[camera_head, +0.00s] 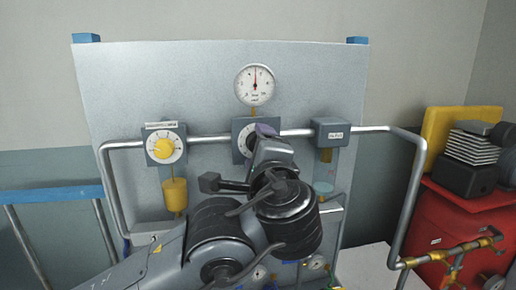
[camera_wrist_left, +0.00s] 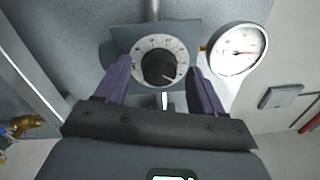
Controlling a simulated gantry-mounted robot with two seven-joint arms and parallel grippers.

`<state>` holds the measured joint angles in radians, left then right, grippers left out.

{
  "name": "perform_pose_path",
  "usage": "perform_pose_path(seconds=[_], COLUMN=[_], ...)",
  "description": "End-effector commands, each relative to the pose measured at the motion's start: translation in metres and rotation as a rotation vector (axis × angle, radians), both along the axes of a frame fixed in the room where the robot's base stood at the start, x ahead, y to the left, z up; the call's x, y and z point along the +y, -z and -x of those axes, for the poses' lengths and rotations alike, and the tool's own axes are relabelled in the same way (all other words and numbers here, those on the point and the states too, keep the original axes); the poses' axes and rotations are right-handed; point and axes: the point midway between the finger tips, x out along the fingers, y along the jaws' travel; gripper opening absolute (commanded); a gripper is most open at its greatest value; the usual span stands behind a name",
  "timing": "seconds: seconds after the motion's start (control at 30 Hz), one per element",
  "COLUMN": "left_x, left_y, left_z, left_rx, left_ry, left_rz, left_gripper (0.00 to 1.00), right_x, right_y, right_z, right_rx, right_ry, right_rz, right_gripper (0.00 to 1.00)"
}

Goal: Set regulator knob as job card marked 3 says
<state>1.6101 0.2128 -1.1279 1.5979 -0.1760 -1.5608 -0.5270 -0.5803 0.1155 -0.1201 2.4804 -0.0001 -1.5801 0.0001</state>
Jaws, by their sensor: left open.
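The black regulator knob (camera_wrist_left: 158,68) sits on a white scaled dial (camera_wrist_left: 144,47) in the left wrist view, with a light pointer mark toward its lower right. In the head view, the middle dial (camera_head: 240,139) shows only its left part; my left gripper (camera_head: 265,131) hides the rest. My left gripper (camera_wrist_left: 159,72) is open, its purple fingers on either side of the knob in the picture, with visible gaps. I cannot tell how far the fingertips are from the panel. No job card marked 3 can be made out. My right gripper is not in view.
A round gauge (camera_head: 255,84) is above the middle dial. A grey block (camera_head: 330,131) and piping (camera_head: 408,200) are right. A red cabinet (camera_head: 450,225) stands far right.

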Motion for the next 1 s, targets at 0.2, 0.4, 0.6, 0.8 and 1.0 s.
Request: perform_pose_path(seconds=[0.2,0.4,0.6,0.8,1.0], left_x=[-0.007,-0.013,-0.017,-0.018,-0.018], left_y=[0.002,0.004,0.005,0.006,0.006], left_z=[0.032,0.066,0.089,0.098,0.099], left_rx=[0.001,0.001,0.001,0.001,0.001], left_ry=[0.003,0.003,0.002,0.0,-0.001], left_rz=[0.001,0.0,0.001,0.0,0.0], left_gripper=[0.68,0.68,0.68,0.68,0.68], right_x=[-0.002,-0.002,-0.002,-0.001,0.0], right_y=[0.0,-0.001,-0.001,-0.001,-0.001], right_z=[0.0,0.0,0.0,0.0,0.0], right_rx=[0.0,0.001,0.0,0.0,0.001], right_ry=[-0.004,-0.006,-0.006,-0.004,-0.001], right_rz=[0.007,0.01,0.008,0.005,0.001], right_gripper=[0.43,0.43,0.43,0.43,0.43])
